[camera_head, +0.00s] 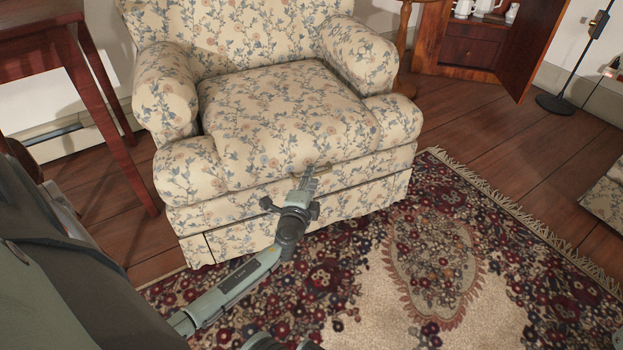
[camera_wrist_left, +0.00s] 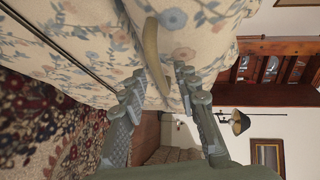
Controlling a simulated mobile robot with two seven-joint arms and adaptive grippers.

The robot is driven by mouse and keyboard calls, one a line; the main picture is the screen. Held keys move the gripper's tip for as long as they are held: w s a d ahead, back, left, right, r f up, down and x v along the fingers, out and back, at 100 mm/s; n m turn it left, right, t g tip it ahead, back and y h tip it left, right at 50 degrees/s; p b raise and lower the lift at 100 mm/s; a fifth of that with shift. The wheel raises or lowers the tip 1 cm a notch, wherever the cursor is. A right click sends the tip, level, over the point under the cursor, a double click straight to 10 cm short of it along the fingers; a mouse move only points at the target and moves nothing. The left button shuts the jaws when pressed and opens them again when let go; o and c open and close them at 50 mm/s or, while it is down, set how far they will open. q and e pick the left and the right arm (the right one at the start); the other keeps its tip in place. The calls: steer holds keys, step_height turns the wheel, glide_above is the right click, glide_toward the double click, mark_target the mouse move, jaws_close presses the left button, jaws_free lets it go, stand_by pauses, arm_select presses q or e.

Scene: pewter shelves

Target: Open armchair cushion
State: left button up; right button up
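The floral armchair stands in front of me, and its seat cushion (camera_head: 290,110) lies flat between the two arms. My left gripper (camera_head: 309,174) reaches the cushion's front edge from below. In the left wrist view the gripper (camera_wrist_left: 160,76) has its two fingers apart. A tan, curved, handle-like strip (camera_wrist_left: 151,55) on the floral fabric lies just beyond and between the fingertips; I cannot tell whether they touch it. In the head view the strip is mostly hidden by the gripper. My right gripper is not in view.
A patterned rug (camera_head: 440,255) covers the floor in front of the armchair. A dark red wooden table (camera_head: 75,60) stands at the left. A wooden cabinet (camera_head: 470,45) with an open door and a floor lamp (camera_head: 560,102) stand at the back right. The rug area is clear.

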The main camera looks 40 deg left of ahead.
arm_select(q)
jaws_close()
stand_by(0.6)
